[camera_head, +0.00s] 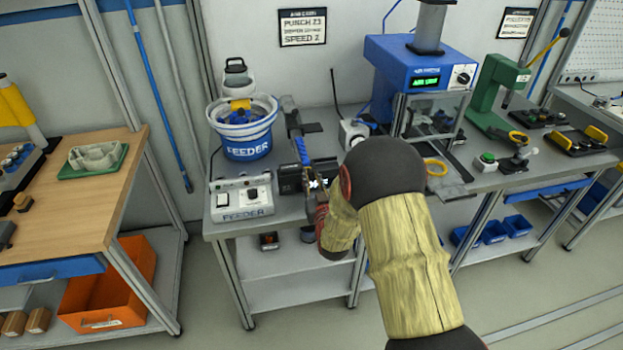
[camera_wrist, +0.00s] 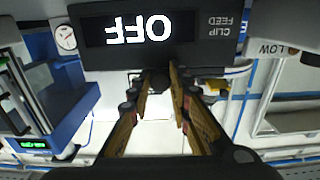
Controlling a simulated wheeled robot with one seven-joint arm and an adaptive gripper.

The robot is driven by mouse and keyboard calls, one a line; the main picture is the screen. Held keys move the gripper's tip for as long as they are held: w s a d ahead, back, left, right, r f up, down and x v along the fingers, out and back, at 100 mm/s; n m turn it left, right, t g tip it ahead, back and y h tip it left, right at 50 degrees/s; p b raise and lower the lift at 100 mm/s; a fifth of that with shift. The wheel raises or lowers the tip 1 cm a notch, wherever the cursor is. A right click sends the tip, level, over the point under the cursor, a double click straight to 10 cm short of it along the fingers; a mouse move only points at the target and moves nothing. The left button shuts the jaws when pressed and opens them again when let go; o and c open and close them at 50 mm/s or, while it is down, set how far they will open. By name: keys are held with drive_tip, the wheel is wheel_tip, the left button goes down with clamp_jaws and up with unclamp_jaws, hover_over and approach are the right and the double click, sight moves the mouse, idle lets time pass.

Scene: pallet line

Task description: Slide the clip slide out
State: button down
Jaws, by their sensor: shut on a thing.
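The black clip feed unit (camera_wrist: 212,52) spans the top of the wrist view, upside down, with white letters reading OFF. In the head view the clip feed unit (camera_head: 289,180) stands at the front of the bench, below a track of blue parts (camera_head: 301,150). My gripper (camera_wrist: 160,77) is at the unit's edge, its fingers shut on a small dark knob, the clip slide's grip (camera_wrist: 158,83). In the head view my gripper (camera_head: 320,188) is at the unit's right side, partly hidden by my arm. How far the slide stands out cannot be told.
A white feeder control box (camera_head: 242,198) and blue feeder bowl (camera_head: 246,135) stand left of the unit. A blue press (camera_head: 418,70) with a clear guard stands to the right, with a green press (camera_head: 497,85) beyond. My arm covers the bench's front middle.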

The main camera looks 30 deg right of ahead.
drive_tip(key=d, duration=0.2)
drive_tip(key=s+d+b, duration=0.1)
drive_tip(key=d, duration=0.2)
drive_tip(key=s+d, duration=0.1)
drive_tip(key=d, duration=0.1)
drive_tip(key=shift+d+b, duration=0.25)
drive_tip(key=shift+b, duration=0.15)
drive_tip(key=c, duration=1.7)
unclamp_jaws()
drive_tip(key=shift+s+d, duration=0.1)
drive_tip(key=shift+d, duration=0.05)
drive_tip(key=shift+o, duration=0.3)
drive_tip(key=v, duration=1.2)
